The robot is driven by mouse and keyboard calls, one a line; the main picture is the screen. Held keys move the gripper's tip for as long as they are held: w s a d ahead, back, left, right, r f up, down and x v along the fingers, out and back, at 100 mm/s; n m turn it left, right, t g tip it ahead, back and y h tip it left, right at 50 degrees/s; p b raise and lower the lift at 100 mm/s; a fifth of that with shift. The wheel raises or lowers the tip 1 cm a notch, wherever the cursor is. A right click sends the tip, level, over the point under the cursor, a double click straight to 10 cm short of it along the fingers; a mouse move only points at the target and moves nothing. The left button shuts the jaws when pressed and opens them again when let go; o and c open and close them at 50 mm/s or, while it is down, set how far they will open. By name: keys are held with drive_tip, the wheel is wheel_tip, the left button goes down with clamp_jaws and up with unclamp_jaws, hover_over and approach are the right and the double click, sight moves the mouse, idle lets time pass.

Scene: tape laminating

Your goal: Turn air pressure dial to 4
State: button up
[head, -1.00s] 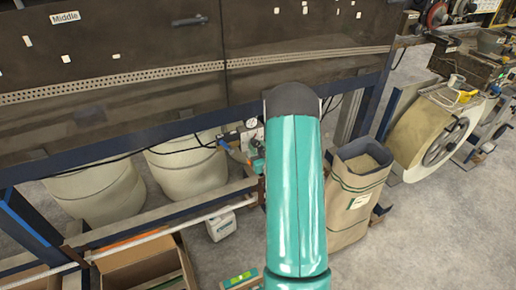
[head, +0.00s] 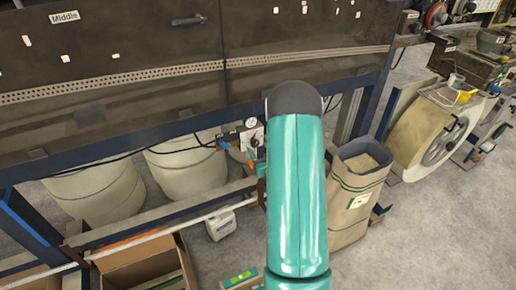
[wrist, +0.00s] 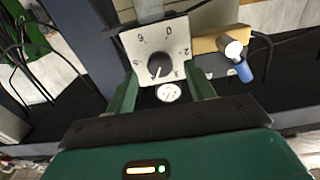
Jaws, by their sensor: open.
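The air pressure dial, a dark round knob (wrist: 160,65) on a white square plate (wrist: 150,42), is in the wrist view's upper middle. Figures such as 0, 2 and 6 ring it. A light pointer line on the knob points down and slightly left; the figure there is hard to read. My gripper (wrist: 165,82) is open, its two green fingers below and to either side of the knob, with nothing held. Whether they touch the plate is unclear. The plate also shows in the head view (head: 252,138), left of my arm, which hides my gripper there.
A small round gauge (wrist: 169,93) shows between the fingers. A brass-coloured fitting with a blue part (wrist: 243,70) is close to the right. A blue frame post (wrist: 88,50) and dark cables (wrist: 25,45) are left. A paper sack (head: 358,190) stands right of my arm.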

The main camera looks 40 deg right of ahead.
drive_tip(key=v, duration=1.1)
drive_tip(key=shift+s, duration=0.35)
drive_tip(key=shift+a+r, duration=0.1)
drive_tip(key=shift+a, duration=0.05)
drive_tip(key=w+a+r+n+g, duration=0.1)
drive_tip(key=w+a+r+g, duration=0.6)
drive_tip(key=a+r, duration=0.6)
drive_tip(key=s+a+r+n+g+y, duration=0.1)
drive_tip(key=s+a+r+g+y, duration=0.1)
drive_tip(key=s+a+r, duration=0.3)
drive_tip(key=s+a+r+n+g+y, duration=0.1)
drive_tip(key=s+a+r, duration=0.5)
drive_tip(key=s+a, duration=0.6)
drive_tip(key=shift+s+a+g+y, duration=0.35)
drive_tip(key=shift+a+g+y, duration=0.6)
drive_tip(key=shift+a, duration=0.3)
drive_tip(key=shift+r, duration=0.15)
